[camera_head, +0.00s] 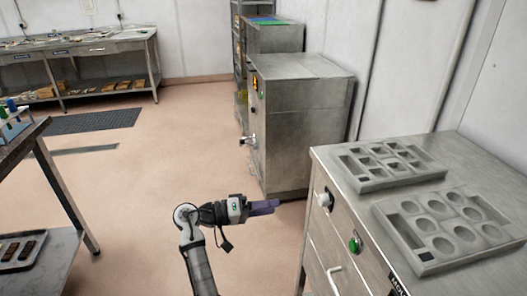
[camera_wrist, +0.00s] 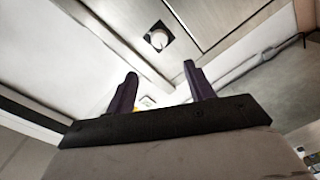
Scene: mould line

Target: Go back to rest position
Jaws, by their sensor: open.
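My gripper (camera_head: 264,207) is in the lower middle of the head view, at the end of my raised arm. It points right, toward the front of a metal cabinet (camera_head: 328,240) that carries two mould trays. In the wrist view my gripper (camera_wrist: 159,88) shows two dark purple fingers standing apart, with nothing between them. A round white knob on a dark square plate (camera_wrist: 158,38) shows beyond the fingertips in that view. No held object shows.
Two grey mould trays (camera_head: 390,163) (camera_head: 445,226) lie on the cabinet top at right. A steel machine (camera_head: 300,120) stands behind my gripper. A dark table (camera_head: 22,138) with a bottle rack is at left, a workbench (camera_head: 80,48) at back left. Floor between is open.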

